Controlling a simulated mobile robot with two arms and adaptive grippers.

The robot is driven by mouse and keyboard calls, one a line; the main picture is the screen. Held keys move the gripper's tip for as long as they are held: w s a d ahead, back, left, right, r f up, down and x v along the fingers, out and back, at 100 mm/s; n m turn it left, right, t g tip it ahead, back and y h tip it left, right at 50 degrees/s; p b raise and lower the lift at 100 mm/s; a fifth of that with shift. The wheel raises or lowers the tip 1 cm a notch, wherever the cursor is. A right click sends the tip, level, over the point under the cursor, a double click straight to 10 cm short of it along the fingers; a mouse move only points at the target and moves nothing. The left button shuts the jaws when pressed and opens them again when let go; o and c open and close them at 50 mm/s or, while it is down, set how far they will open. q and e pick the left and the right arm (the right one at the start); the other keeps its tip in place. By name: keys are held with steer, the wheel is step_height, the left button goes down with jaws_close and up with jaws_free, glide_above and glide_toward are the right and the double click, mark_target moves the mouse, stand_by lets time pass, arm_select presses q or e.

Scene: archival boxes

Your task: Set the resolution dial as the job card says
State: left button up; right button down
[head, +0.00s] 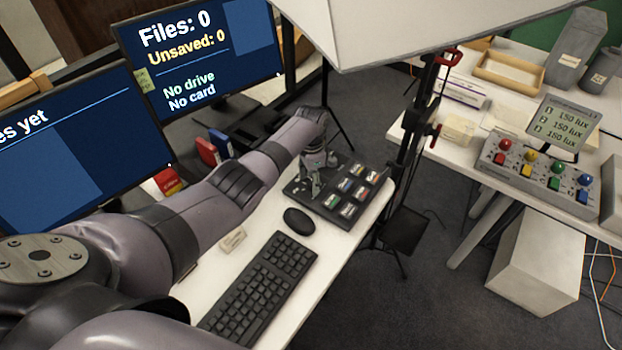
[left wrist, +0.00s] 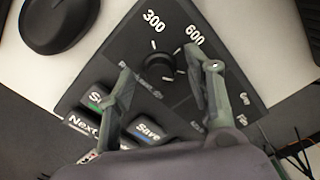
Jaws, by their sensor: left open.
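The control panel (head: 330,207) is a dark slab with several coloured-label keys at the far end of the desk. Its round black resolution dial (left wrist: 160,68) shows in the left wrist view, with "300" and "600" printed beside it. Which mark the dial points to is not clear. My left gripper (head: 312,190) is over the panel's left part. In the left wrist view its open fingers (left wrist: 168,70) appear on either side of the dial; contact cannot be told. In the head view the gripper hides the dial. I cannot make out a job card. My right gripper is not in view.
A mouse (head: 299,221) and keyboard (head: 262,290) lie on the white desk near the panel. Two monitors (head: 200,45) stand at the left. A black stand (head: 408,150) rises beyond the desk. A button box (head: 540,175) sits on the right-hand table.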

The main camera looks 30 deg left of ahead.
mark_target(311, 182)
arm_select(q)
step_height(311, 182, up, 12)
stand_by(0.6)
stand_by(0.5)
